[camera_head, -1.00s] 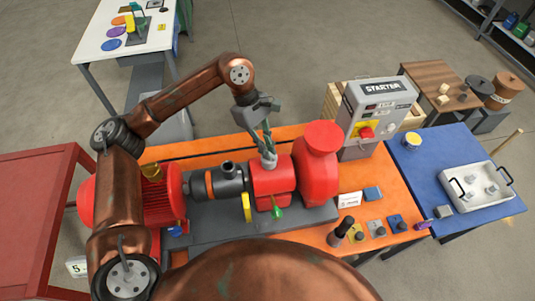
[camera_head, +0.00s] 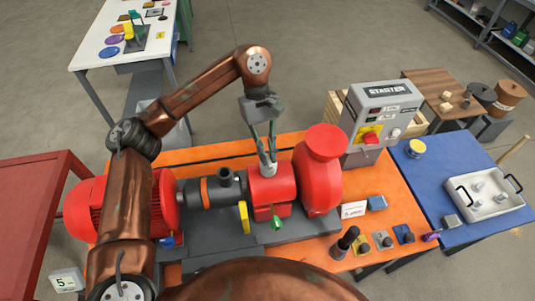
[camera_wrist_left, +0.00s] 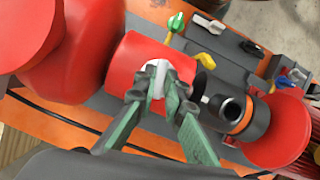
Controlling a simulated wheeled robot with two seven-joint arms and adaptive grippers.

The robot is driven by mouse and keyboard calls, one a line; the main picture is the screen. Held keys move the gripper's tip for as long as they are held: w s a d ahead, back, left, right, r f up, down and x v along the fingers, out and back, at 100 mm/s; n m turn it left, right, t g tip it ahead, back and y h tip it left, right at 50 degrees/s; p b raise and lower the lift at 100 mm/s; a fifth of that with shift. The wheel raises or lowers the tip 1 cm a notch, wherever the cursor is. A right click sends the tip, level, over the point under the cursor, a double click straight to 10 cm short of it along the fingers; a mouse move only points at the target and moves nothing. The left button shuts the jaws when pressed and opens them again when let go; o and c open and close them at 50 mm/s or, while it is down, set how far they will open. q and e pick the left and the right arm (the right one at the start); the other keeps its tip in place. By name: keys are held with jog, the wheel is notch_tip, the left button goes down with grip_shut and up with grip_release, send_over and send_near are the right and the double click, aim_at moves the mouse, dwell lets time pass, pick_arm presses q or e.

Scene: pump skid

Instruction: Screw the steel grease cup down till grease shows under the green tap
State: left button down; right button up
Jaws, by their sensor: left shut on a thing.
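The steel grease cup (camera_head: 269,169) stands upright on top of the red bearing housing (camera_head: 272,189) in the middle of the skid. My left gripper (camera_head: 267,162) comes from above, its green-grey fingers shut on the cup. In the left wrist view the cup (camera_wrist_left: 156,76) shows pale between the two fingertips (camera_wrist_left: 158,88), which hide part of its sides. The green tap (camera_head: 277,223) sticks out low on the housing's near side; it also shows in the left wrist view (camera_wrist_left: 175,21). I cannot make out any grease under it. My right gripper is not in view.
A red pump casing (camera_head: 322,165) stands close right of the housing, and a dark coupling with an upright stub (camera_head: 226,178) to its left. A yellow handle (camera_head: 244,217) is near the tap. The grey starter box (camera_head: 378,120) stands at the back right.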

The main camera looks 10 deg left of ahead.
pick_arm(q)
jog(key=c, duration=2)
grip_release()
jog(key=shift+v, duration=6)
jog(key=shift+d, duration=0.1)
